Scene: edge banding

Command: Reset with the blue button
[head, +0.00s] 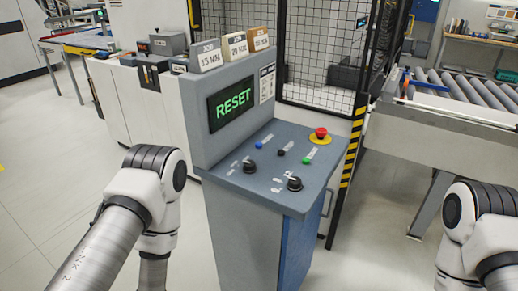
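The blue button (259,145) is a small round knob on the sloped top of the grey-blue control console (245,225). A green button (307,160) and a small black one (281,153) sit near it. A red mushroom button (321,133) stands on a yellow ring at the panel's back right. The console screen (231,104) reads "RESET" in green letters. My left arm is at the lower left and my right arm at the right edge; both are apart from the console. Neither gripper is in view, and nothing covers the blue button.
Two black rotary knobs (294,183) (249,166) sit at the panel's front. Labelled blocks (234,47) stand on top of the console. A black mesh fence (323,50) with a yellow-black striped post (352,147) stands behind. A roller conveyor (462,92) is at the right. The floor at left is clear.

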